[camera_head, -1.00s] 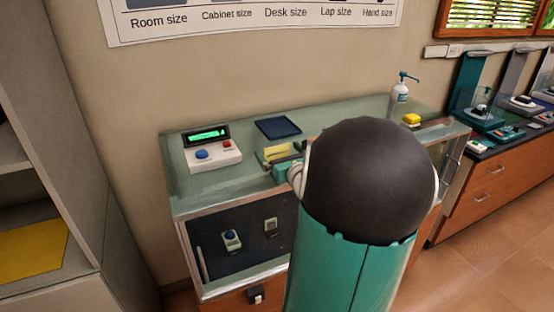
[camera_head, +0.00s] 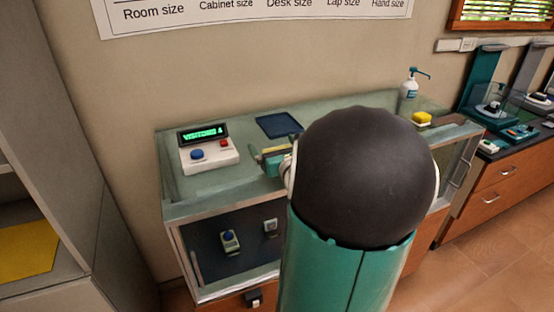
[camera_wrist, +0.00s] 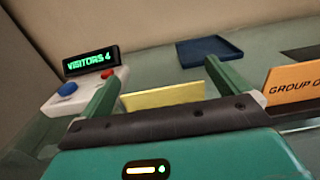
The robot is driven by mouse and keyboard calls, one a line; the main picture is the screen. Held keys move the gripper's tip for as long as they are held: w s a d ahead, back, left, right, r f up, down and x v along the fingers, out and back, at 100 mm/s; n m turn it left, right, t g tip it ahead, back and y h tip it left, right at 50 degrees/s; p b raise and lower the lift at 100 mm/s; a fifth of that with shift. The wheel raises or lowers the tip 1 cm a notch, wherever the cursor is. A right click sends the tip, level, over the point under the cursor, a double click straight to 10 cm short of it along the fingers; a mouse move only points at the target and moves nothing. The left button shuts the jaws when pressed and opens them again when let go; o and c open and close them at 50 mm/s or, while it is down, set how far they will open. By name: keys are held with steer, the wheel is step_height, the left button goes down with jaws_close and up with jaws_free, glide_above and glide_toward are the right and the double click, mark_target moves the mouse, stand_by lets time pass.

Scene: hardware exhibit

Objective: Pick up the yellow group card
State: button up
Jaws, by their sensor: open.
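The yellow group card (camera_wrist: 163,96) stands on the glass counter in the wrist view, between the two green fingers of my gripper (camera_wrist: 161,72). In the head view a small piece of the yellow card (camera_head: 277,149) shows beside my gripper; my arm hides most of that area.
An orange card (camera_wrist: 294,82) lettered "GROUP" stands close right of my gripper. A white counter box (camera_head: 208,154) reading "VISITORS 4" is to the left. A dark blue tray (camera_head: 278,125) lies behind. A pump bottle (camera_head: 409,88) and yellow block (camera_head: 422,118) stand farther right.

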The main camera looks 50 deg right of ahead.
steer(key=shift+w+d+f, duration=0.1)
steer(key=shift+d+f, duration=0.05)
steer(key=shift+d, duration=0.1)
steer(key=shift+a, duration=0.25)
steer(key=shift+d, duration=0.15)
steer(key=c, duration=1.1)
steer(key=shift+o, duration=0.2)
